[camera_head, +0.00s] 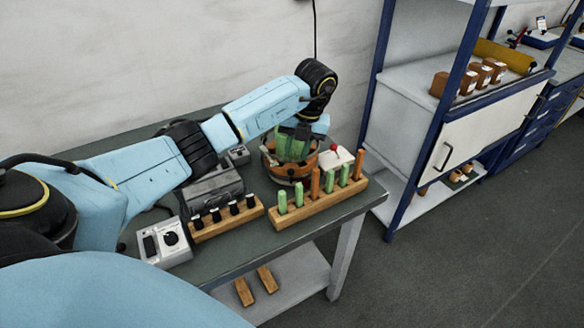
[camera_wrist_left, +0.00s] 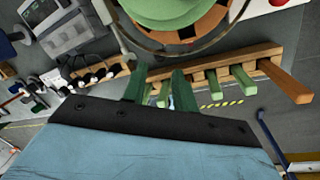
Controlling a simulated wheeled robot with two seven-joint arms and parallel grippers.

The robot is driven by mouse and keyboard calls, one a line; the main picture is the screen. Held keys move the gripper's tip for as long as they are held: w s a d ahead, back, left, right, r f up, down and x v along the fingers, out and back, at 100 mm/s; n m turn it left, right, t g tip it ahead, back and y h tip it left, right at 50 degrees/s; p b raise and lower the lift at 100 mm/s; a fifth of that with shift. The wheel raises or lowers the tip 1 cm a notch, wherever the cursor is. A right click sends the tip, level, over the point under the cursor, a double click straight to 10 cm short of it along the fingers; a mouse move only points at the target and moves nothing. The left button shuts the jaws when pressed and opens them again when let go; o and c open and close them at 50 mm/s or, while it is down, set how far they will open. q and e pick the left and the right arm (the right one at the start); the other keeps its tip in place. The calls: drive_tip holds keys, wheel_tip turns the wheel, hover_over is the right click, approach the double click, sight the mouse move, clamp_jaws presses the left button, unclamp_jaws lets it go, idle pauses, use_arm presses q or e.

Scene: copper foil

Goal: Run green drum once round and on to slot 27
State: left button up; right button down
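The green drum (camera_head: 291,149) stands inside a copper-coloured round holder (camera_head: 289,171) at the back right of the bench. Its round light green end also shows at the top of the left wrist view (camera_wrist_left: 172,8), partly cut off. My left gripper (camera_head: 297,133) is beside the drum's upper part. In the left wrist view its two dark green fingers (camera_wrist_left: 157,72) stand apart with no object held between them. Whether they touch the drum cannot be told. No slot number is readable. My right gripper is not in view.
A wooden rack (camera_head: 318,207) of green and copper-coloured pegs stands in front of the holder. A rack with black knobs (camera_head: 227,223) and a grey control box (camera_head: 164,243) are to the left. A white box with a red button (camera_head: 336,158) and a blue-framed shelf (camera_head: 409,140) are right.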

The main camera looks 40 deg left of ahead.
sight(292, 169)
use_arm(q)
drive_tip(key=f, duration=0.4)
drive_tip(key=a+f, duration=0.1)
drive_tip(key=f, duration=0.1)
drive_tip(key=shift+s+f, duration=0.25)
drive_tip(key=shift+s, duration=0.1)
clamp_jaws()
